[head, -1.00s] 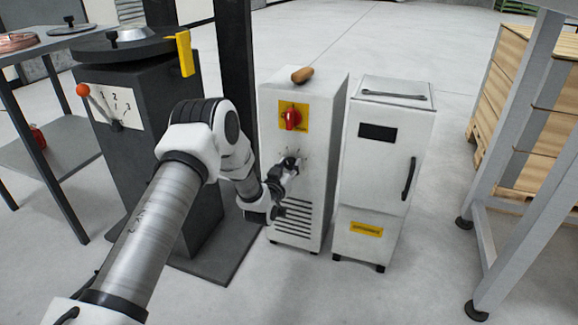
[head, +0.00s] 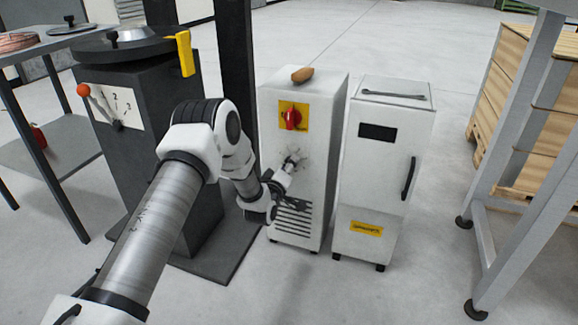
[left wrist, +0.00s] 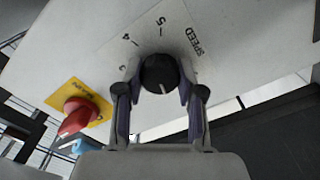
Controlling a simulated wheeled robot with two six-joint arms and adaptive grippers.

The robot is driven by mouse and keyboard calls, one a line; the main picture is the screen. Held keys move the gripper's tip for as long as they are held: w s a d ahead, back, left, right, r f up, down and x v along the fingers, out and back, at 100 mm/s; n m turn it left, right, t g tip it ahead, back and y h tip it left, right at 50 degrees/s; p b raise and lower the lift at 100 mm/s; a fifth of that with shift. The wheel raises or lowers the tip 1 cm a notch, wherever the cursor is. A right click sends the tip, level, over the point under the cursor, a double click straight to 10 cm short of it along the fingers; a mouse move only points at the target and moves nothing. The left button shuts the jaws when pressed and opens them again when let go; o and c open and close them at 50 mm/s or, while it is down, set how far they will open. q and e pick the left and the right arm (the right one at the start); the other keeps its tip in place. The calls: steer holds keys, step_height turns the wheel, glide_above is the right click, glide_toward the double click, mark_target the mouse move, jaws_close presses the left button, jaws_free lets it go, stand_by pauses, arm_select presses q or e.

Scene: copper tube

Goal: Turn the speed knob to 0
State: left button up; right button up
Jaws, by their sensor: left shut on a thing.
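The speed knob (left wrist: 158,73) is a round black knob with a white pointer line on the white cabinet (head: 329,150). In the left wrist view the printed word SPEED and dial numbers, including 5 and 4, show around it, and the pointer line points down in the picture, away from the 5. My left gripper (left wrist: 160,88) is shut on the knob, one finger on each side. In the head view my left gripper (head: 290,165) reaches the cabinet front and mostly hides the knob. My right gripper is not in view.
A red rotary switch (head: 291,118) on a yellow plate sits just above the knob. A white unit (head: 385,160) stands to the right. A dark pedestal (head: 160,165) with an orange-tipped lever stands left. A wooden-looking object (head: 302,74) lies on the cabinet. Open floor lies in front.

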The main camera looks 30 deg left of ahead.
arm_select(q)
steer(key=n+b, duration=0.2)
steer(key=n, duration=0.8)
stand_by(0.6)
steer(key=o, duration=1.1)
steer(key=shift+o, duration=0.2)
steer(key=v, duration=1.2)
